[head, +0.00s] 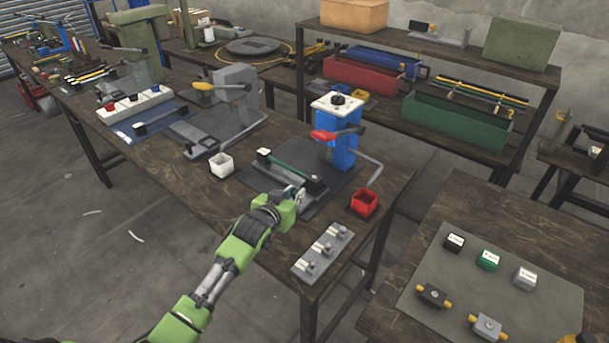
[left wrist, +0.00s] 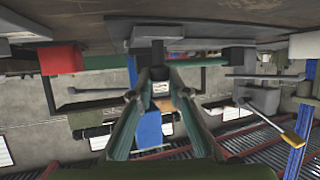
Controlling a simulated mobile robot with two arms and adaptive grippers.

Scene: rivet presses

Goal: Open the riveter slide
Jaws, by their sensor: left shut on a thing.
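The blue riveter (head: 345,151) with a white top and a red-tipped lever stands on the wooden workbench. Its slide (head: 290,169), with a green bar and dark knobs at its ends, lies on a dark mat in front of it. My left gripper (head: 297,195) is at the near right end of the slide. In the left wrist view its fingers (left wrist: 158,72) come together on a dark slide handle (left wrist: 158,52). The fingers partly hide the handle in the head view. My right gripper is not in view.
A red bin (head: 364,203) and a grey block with several knobs (head: 323,252) are right of the gripper. A side table (head: 420,239) is at right.

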